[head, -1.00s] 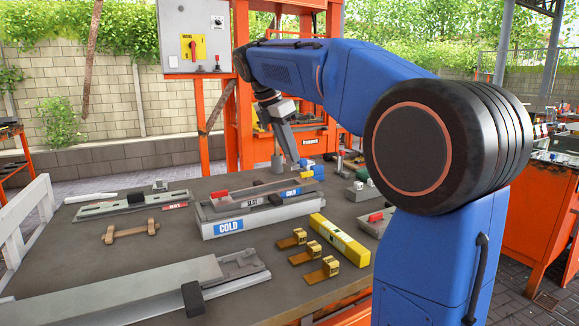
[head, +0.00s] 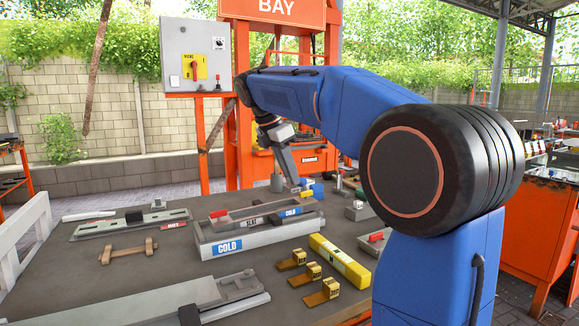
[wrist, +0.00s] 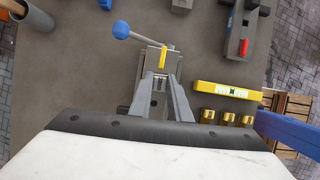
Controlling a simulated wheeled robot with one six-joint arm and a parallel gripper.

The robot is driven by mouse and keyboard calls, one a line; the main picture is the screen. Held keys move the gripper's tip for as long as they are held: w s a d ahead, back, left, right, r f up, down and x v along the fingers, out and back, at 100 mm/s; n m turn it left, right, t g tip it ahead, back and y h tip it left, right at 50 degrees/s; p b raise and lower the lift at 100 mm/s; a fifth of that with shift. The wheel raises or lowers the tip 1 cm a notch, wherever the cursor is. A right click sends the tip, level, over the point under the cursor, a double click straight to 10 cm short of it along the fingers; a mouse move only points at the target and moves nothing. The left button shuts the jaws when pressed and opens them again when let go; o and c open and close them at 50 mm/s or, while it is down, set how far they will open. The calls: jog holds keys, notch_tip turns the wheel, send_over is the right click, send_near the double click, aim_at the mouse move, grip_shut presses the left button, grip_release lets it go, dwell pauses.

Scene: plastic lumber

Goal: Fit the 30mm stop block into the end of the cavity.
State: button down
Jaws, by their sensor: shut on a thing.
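My gripper (wrist: 160,80) is shut on a small grey block with a yellow top (wrist: 163,57), seen just past the fingertips in the wrist view. No size marking on it is legible. In the head view my gripper (head: 298,186) points down at the far right end of a long grey mould (head: 238,247) labelled COLD, and the yellow top (head: 307,194) shows beside the fingertips. The mould's cavity runs lengthwise, with a red-topped piece (head: 219,213) at its left end. I cannot tell whether the held block touches the cavity; the fingers hide its lower part.
A blue-balled lever (wrist: 121,31) stands close to the fingers. A yellow level (head: 340,262) and several brass pieces (head: 320,292) lie in front. More coloured-top blocks (head: 357,207) lie to the right.

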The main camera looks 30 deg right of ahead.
aim_at(288, 181)
jog(key=shift+d+f, duration=0.1)
jog(key=shift+f, duration=1.1)
jog(key=shift+f, duration=1.2)
dwell(0.8)
jog(key=c, duration=1.6)
grip_release()
jog(key=shift+r, duration=0.1)
jog(key=v, duration=1.7)
jog(key=shift+w+r, duration=0.1)
jog(key=shift+w, duration=0.05)
